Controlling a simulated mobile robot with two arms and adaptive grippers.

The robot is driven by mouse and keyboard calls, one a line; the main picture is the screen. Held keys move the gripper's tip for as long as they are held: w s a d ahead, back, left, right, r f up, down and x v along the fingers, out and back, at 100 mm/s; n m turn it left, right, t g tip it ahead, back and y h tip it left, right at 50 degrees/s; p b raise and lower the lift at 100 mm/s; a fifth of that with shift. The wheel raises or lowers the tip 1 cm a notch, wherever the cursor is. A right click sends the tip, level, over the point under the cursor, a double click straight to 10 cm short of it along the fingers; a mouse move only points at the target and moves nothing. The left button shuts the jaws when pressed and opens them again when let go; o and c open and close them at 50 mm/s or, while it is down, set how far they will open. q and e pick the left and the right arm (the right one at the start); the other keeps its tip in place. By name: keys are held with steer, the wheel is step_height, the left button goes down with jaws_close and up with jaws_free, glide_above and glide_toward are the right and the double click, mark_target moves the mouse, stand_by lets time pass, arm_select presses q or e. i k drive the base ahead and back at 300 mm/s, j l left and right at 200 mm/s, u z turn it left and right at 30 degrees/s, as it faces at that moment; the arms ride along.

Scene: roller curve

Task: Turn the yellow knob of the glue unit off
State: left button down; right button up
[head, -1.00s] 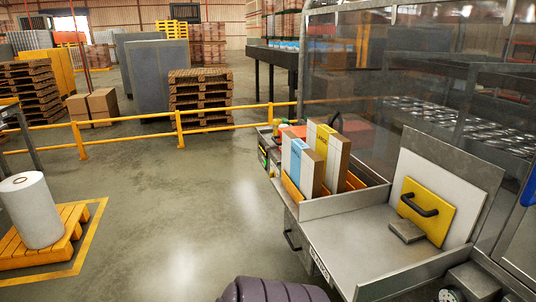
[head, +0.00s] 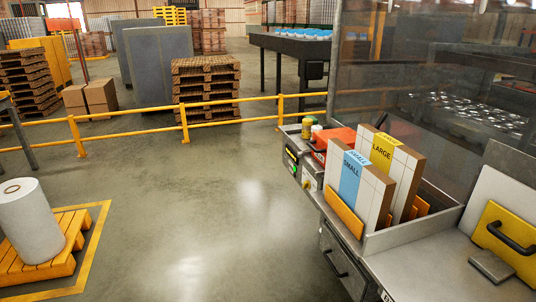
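No glue unit can be made out for sure, and I cannot pick out its yellow knob. At the far end of the metal bench (head: 415,256) are a small yellow can-like item (head: 307,128) and a red-orange object (head: 338,139), too small to tell in detail. Below them, small dark and light panels (head: 309,178) show on the bench's side. A yellow plate with a black handle (head: 511,241) leans at the right edge; it is not a knob. Neither of my grippers is in view.
Cartons labelled SMALL (head: 352,180) and LARGE (head: 384,153) stand upright in a tray on the bench. A yellow rail (head: 184,126) crosses behind. A white roll (head: 33,225) stands on a yellow pallet (head: 72,240) at left. The floor (head: 200,200) between is clear.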

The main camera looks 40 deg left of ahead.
mark_target(307, 183)
steer(key=i+j+u, duration=0.1)
steer(key=j, duration=0.35)
steer(key=i+j, duration=0.1)
steer(key=j, duration=0.35)
steer(key=i+j+u, duration=0.15)
steer(key=j, duration=0.75)
steer(key=i+u, duration=0.05)
